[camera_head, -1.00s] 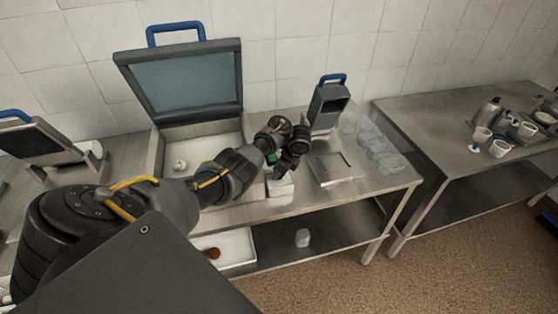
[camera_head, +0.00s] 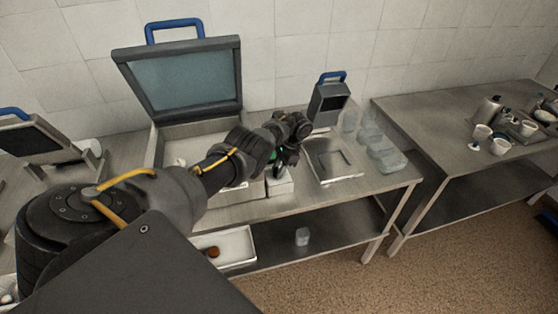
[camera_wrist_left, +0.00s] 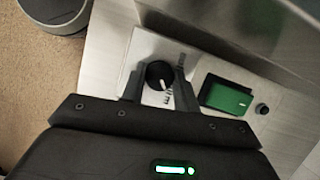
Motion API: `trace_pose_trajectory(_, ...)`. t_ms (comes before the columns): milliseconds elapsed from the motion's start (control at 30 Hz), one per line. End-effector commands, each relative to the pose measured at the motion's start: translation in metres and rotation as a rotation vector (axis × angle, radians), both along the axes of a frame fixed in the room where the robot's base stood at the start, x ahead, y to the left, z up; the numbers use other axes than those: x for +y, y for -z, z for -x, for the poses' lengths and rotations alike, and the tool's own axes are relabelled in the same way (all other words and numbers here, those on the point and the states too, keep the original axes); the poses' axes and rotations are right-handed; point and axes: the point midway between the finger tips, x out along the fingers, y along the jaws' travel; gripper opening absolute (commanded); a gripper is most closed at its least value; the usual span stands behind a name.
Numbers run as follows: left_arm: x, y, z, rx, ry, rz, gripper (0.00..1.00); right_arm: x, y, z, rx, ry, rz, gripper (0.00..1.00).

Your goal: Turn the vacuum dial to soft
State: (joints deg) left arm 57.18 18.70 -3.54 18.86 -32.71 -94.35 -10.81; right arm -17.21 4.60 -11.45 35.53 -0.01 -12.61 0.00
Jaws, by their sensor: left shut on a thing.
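The vacuum machine (camera_head: 199,129) stands on the left part of the steel table with its blue-handled lid raised. In the left wrist view, the round black dial (camera_wrist_left: 159,72) with a pale pointer line sits on a light panel (camera_wrist_left: 146,46). My left gripper (camera_wrist_left: 158,84) has one finger on each side of the dial and is shut on it. In the head view my left gripper (camera_head: 278,172) is low over the small pale control box (camera_head: 280,186), and the dial is hidden there. The dial's markings are too small to read. My right gripper is not in view.
A green display (camera_wrist_left: 229,97) and a small black knob (camera_wrist_left: 262,109) lie right of the dial. A small blue-handled device (camera_head: 328,103), a flat scale-like plate (camera_head: 333,165) and clear containers (camera_head: 385,155) stand to the right. A tray (camera_head: 232,248) lies on the shelf below.

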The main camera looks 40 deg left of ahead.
Motion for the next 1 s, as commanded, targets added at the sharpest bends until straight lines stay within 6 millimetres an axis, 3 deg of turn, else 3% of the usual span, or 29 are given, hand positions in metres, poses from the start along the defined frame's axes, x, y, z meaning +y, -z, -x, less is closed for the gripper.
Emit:
trace_pose_trajectory(767,0.0006,-0.0006,-0.0008,-0.002,-0.092,0.000,0.07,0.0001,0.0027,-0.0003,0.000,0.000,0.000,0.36)
trace_pose_trajectory(800,0.0006,-0.0006,-0.0008,-0.002,-0.092,0.000,0.35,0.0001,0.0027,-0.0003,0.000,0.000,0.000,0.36)
trace_pose_trajectory(933,0.0006,-0.0004,-0.0006,-0.002,-0.092,0.000,0.52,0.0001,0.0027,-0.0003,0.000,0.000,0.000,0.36)
trace_pose_trajectory(1000,0.0006,-0.0003,-0.0006,-0.001,-0.092,-0.001,0.52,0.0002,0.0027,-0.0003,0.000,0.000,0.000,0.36)
